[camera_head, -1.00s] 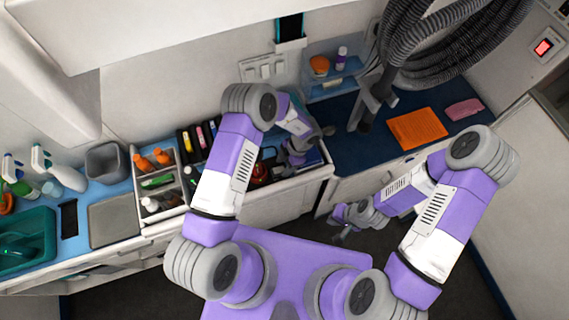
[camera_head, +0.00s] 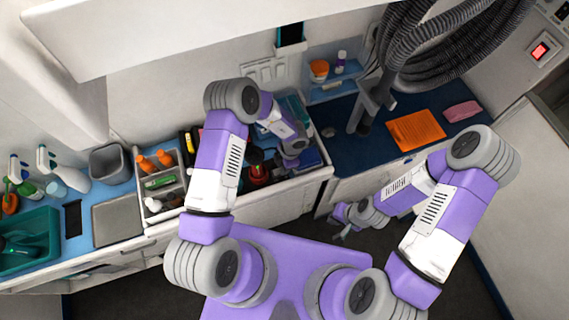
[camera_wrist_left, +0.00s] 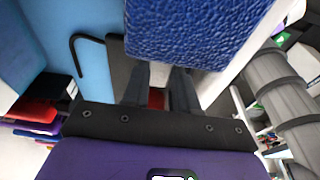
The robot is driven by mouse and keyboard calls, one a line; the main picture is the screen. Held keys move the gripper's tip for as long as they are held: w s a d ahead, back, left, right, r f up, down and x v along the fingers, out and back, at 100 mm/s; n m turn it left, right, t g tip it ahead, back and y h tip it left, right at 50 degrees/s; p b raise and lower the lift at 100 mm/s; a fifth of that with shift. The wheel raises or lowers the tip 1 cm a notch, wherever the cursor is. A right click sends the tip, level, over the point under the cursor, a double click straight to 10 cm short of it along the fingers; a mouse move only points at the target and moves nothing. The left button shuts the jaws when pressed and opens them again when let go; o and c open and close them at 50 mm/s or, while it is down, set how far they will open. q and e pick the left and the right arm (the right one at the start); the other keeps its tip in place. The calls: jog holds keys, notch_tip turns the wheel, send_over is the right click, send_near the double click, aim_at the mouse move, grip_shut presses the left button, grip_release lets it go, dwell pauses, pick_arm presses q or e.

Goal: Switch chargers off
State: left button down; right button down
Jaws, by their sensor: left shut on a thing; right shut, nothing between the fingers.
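A wall switch with a glowing red rocker (camera_head: 541,50) is at the upper right in the head view. A white panel of several switches (camera_head: 265,72) is on the back wall, above the open drawer. My left gripper (camera_head: 293,152) is low over that drawer, below the panel. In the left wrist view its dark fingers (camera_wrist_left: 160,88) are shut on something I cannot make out. My right gripper (camera_head: 343,230) is shut and empty, low in front of the right counter. No charger is clearly identifiable.
The open drawer (camera_head: 262,198) holds bottles and tools. An organiser with orange-capped bottles (camera_head: 160,178) and a teal basin (camera_head: 28,240) are to the left. The dark blue counter (camera_head: 350,150) holds an orange towel (camera_head: 415,130). A grey hose coil (camera_head: 440,40) hangs above.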

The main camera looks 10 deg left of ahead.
pick_arm(q)
jog(key=shift+a+r+t+h, duration=0.2)
jog(key=shift+t+h, duration=0.3)
jog(key=shift+h, duration=0.2)
jog(key=c, duration=0.9)
grip_release()
jog(key=shift+s, duration=0.1)
jog(key=r, duration=0.3)
jog(key=r+p, duration=0.1)
jog(key=r, duration=0.3)
jog(key=shift+d+r, duration=0.2)
jog(key=shift+r, duration=0.05)
